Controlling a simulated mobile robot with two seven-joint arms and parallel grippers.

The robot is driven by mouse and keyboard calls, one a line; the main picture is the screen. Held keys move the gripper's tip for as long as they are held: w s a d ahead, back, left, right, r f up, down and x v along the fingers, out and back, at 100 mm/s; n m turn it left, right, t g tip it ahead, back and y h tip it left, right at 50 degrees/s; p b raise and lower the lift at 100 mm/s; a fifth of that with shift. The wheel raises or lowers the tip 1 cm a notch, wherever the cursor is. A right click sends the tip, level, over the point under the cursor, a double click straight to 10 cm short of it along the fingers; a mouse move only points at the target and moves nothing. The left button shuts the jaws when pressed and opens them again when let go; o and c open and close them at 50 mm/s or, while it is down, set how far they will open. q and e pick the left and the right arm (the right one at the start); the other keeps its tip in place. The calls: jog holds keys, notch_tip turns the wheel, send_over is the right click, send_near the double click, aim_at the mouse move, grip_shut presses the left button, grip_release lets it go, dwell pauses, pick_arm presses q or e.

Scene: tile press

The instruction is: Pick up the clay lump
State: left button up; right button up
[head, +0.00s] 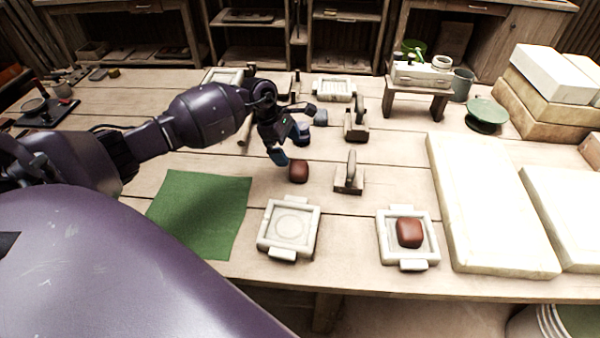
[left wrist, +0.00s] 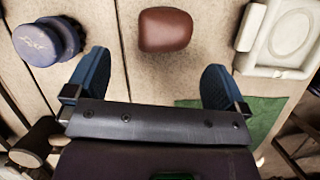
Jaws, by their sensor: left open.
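A reddish-brown clay lump (head: 299,171) lies on the bare table behind the left mould. It also shows in the left wrist view (left wrist: 165,29), beyond the fingertips and between their lines. A second brown clay lump (head: 409,232) sits inside the right white mould (head: 424,265). The left white mould (head: 267,239) holds no clay. My left gripper (head: 299,138) is open and empty, just behind the loose lump; its blue fingers show apart in the left wrist view (left wrist: 154,82). My right gripper is not in view.
A blue round object with lettering (left wrist: 47,40) stands close to one finger. A handled press tool (head: 350,180) stands right of the lump, another (head: 357,125) behind it. A green cloth (head: 200,210) lies front left. Pale slabs (head: 485,215) fill the right side.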

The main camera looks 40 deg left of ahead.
aim_at(301, 171)
pick_arm(q)
jog(key=shift+x, duration=1.1)
jog(key=x, duration=0.4)
jog(key=shift+s+d+f+b, duration=0.2)
jog(key=shift+d+f+b, duration=0.1)
jog(key=shift+d, duration=0.2)
jog(key=shift+w+d+f, duration=0.1)
jog(key=shift+f, duration=0.15)
jog(key=c, duration=1.1)
jog(key=shift+r, duration=0.15)
